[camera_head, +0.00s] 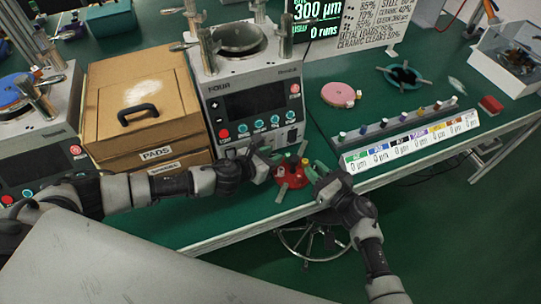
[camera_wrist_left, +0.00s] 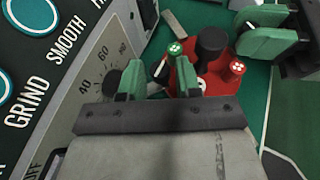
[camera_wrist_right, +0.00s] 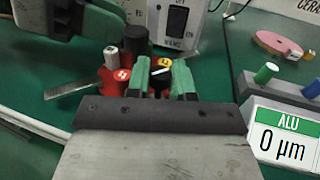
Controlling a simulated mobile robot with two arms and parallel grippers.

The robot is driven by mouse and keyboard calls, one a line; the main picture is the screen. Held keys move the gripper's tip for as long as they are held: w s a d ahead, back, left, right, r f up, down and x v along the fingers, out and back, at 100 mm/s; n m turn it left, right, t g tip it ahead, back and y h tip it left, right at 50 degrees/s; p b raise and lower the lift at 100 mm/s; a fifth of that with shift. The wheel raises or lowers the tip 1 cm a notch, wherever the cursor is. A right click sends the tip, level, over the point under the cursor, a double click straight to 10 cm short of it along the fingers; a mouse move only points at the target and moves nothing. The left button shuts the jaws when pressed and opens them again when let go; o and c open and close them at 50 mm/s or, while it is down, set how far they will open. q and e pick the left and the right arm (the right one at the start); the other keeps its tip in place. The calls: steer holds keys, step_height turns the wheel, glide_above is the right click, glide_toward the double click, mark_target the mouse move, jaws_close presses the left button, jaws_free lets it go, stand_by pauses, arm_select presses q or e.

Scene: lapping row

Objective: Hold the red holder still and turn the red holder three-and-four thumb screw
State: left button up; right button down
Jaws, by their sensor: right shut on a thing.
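The red holder (camera_head: 290,174) stands near the table's front edge, with several coloured caps and a taller black post (camera_wrist_left: 211,42). My left gripper (camera_wrist_left: 160,78) is at its left side, its green fingers apart. A black thumb screw with a white line (camera_wrist_left: 160,68) shows between them, with gaps visible. My right gripper (camera_wrist_right: 162,76) is at the holder's right side, shut on a black thumb screw with a white line (camera_wrist_right: 160,74). A yellow cap (camera_wrist_right: 165,62) shows just behind it. The fingers partly hide the holder, so which caps flank each screw is unclear.
A grey lapping machine (camera_head: 255,105) stands behind the holder, close to my left gripper. The wooden pads box (camera_head: 150,105) is at left. A labelled rack (camera_head: 410,135) lies to the right, with a pink disc (camera_head: 339,94) behind. A stool (camera_head: 305,240) is below the edge.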

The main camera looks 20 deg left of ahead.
arm_select(q)
jaws_close()
steer(key=shift+d+n+t+y, duration=0.1)
steer(key=shift+n+t+y, duration=0.2)
steer(key=shift+n, duration=0.1)
steer(key=n+y, duration=0.3)
steer(key=n+t+y, duration=0.1)
steer(key=y, duration=0.1)
steer(key=shift+s+d+n, duration=0.1)
steer(key=shift+d+n, duration=0.2)
steer(key=shift+d, duration=0.1)
steer(key=n+y, duration=0.1)
steer(key=y, duration=0.1)
steer(key=n+y, duration=0.3)
steer(key=shift+d+n+g+y, duration=0.25)
steer(key=shift+n+g+y, duration=0.15)
jaws_free()
